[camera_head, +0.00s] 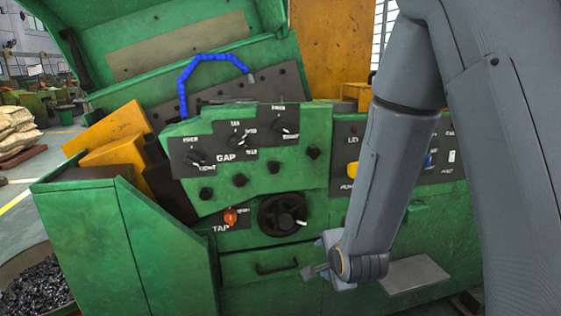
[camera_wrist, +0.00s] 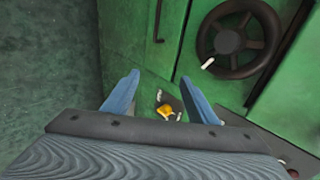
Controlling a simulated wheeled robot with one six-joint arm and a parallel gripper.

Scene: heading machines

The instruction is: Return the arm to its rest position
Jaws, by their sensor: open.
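My gripper (camera_head: 314,270) is low in front of the green machine (camera_head: 170,240), near the drawer handle (camera_head: 277,267) in the head view. In the wrist view my gripper (camera_wrist: 160,95) shows two blue fingers spread apart, with nothing between them that they touch. My arm (camera_head: 400,130) reaches down from the upper right, bent at the elbow. A yellow-orange knob (camera_wrist: 166,110) shows beyond the fingers in the wrist view, apart from them. I cannot tell which control of the head view it is.
The control panel has several black knobs, an orange knob (camera_head: 230,217) by the TAP label and a black handwheel (camera_head: 283,213). The wheel also shows in the wrist view (camera_wrist: 238,40). A grey plate (camera_head: 413,273) lies low right. A bin of metal pieces (camera_head: 38,290) stands lower left.

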